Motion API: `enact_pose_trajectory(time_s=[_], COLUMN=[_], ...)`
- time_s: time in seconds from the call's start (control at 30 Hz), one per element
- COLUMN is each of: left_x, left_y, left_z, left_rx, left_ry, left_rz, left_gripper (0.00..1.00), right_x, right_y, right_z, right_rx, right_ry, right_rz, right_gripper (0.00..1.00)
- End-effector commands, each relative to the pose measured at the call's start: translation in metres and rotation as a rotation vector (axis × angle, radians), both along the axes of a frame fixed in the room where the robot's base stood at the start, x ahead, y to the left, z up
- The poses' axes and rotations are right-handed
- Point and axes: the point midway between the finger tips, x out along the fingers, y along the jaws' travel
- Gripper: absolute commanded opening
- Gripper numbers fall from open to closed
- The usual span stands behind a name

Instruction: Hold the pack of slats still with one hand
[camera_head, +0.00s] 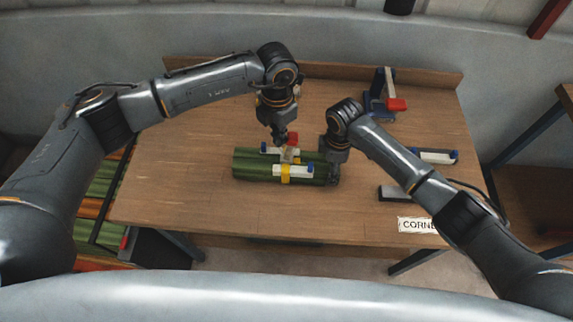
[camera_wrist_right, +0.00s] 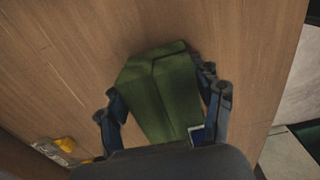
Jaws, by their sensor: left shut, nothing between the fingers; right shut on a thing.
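The pack of green slats (camera_head: 255,170) lies flat near the middle of the wooden table. A white piece with blue ends (camera_head: 292,170) sits against its front side, with a yellow band (camera_head: 285,180) over it. My right gripper (camera_head: 334,173) is shut on the right end of the pack. In the right wrist view the green slats (camera_wrist_right: 155,85) lie between its two fingers. My left gripper (camera_head: 281,141) is shut and empty, just above the pack's back side. A small red part (camera_head: 292,138) shows right beside its tips; whether they touch is unclear.
A blue tool with a red block (camera_head: 396,104) stands at the table's back right. A white bar with blue ends (camera_head: 435,156) lies at the right, near a label reading "CORNE" (camera_head: 417,225). The table's left side (camera_head: 180,170) is clear.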

Motion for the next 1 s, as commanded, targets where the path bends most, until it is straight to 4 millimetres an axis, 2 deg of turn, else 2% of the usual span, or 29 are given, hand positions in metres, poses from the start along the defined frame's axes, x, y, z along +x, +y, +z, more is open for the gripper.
enact_pose_trajectory(time_s=[0.53, 0.67, 1.0], left_x=[0.0, 0.0, 0.0], left_y=[-0.029, -0.026, -0.003], left_z=[-0.004, -0.003, 0.0], left_rx=[-0.003, -0.002, -0.001], left_ry=[0.0, -0.001, 0.0], left_rz=[-0.001, 0.0, 0.0], left_gripper=[0.0, 0.0, 0.0], right_x=[-0.001, -0.001, -0.001], right_y=[0.0, 0.0, 0.0], right_z=[-0.001, -0.001, -0.001], right_rx=[-0.001, -0.001, 0.0], right_ry=[0.002, 0.002, 0.002], right_rz=[0.001, 0.001, 0.001], right_gripper=[0.28, 0.28, 0.28])
